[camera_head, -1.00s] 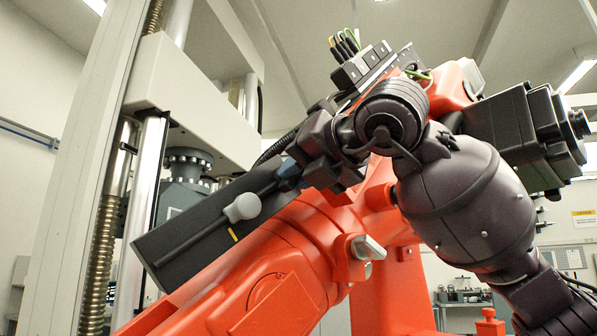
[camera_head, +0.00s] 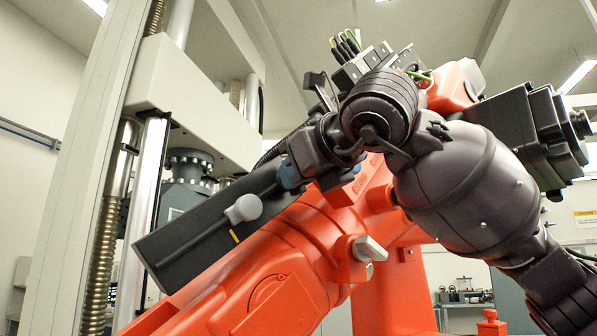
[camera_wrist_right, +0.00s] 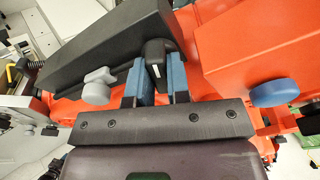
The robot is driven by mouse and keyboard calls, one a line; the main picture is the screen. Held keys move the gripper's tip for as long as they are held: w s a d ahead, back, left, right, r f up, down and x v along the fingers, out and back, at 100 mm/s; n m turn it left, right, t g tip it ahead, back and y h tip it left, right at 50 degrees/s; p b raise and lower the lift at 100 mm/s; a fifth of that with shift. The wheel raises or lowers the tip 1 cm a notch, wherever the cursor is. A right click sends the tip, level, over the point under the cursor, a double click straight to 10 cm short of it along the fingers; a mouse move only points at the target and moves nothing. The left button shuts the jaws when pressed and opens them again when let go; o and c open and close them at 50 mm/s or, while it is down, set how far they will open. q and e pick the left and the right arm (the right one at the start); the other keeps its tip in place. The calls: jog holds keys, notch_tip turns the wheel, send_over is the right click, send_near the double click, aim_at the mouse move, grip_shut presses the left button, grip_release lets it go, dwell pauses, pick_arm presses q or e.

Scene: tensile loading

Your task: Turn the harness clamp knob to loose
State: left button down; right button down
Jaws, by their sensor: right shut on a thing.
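My right gripper (camera_wrist_right: 155,82) has its blue fingers on both sides of a dark knob (camera_wrist_right: 153,52) with a small pale line on it. The fingers are shut on this knob, at the edge of a long black housing (camera_wrist_right: 95,42). In the head view my right gripper (camera_head: 287,176) reaches the upper end of the same black housing (camera_head: 185,232), and my wrist hides the dark knob there. A grey rounded knob (camera_head: 245,208) sits on the housing, apart from the gripper; it also shows in the right wrist view (camera_wrist_right: 97,88). No label names the harness clamp knob. My left gripper is out of view.
A large orange arm (camera_head: 265,275) fills the space below the housing, with a light grey lever (camera_head: 368,248) on its side. A blue round knob (camera_wrist_right: 275,93) is right of the gripper. The testing frame's column (camera_head: 75,190) stands at the left.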

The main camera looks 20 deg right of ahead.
jog(key=shift+f+n, duration=0.1)
jog(key=shift+n, duration=0.4)
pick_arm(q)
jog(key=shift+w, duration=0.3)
pick_arm(e)
jog(key=c, duration=1.1)
grip_release()
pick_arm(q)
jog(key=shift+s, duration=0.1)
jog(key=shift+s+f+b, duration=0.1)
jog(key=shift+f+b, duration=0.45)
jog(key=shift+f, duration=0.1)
pick_arm(e)
jog(key=shift+v, duration=5.4)
